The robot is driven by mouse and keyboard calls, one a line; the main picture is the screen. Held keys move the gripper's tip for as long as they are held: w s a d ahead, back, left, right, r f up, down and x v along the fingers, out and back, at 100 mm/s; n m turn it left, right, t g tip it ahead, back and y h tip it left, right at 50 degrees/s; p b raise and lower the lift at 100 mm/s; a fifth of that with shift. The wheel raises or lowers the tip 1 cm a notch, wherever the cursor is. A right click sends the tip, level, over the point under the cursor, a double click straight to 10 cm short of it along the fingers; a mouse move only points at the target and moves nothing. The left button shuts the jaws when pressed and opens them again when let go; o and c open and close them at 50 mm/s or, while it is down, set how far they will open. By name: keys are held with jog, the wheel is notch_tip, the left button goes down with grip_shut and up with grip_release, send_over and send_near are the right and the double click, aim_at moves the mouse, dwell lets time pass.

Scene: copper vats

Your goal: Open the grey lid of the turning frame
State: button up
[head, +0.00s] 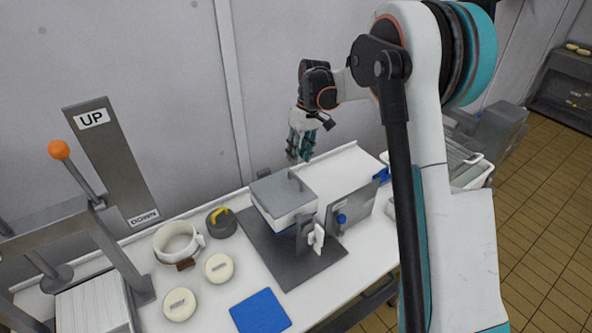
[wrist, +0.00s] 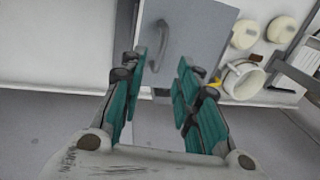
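The turning frame (head: 303,241) stands on a dark grey base plate on the white table. Its grey lid (head: 272,193) lies flat and shut over a white body, with a small handle (head: 298,182) on top. In the wrist view the lid (wrist: 196,35) fills the upper middle, and its curved grey handle (wrist: 160,44) shows between and beyond my fingertips. My gripper (head: 301,155) hangs above and behind the lid in the head view, apart from it. In the wrist view its teal fingers (wrist: 164,68) are spread with nothing between them.
A grey upright panel with a blue knob (head: 342,218) stands right of the lid. The wall is close behind.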

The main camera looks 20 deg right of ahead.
aim_at(295, 175)
jog(key=f, duration=0.4)
jog(key=a+f, duration=0.1)
jog(key=f, duration=0.1)
jog(key=shift+s+f, duration=0.2)
jog(key=shift+s, duration=0.05)
grip_shut()
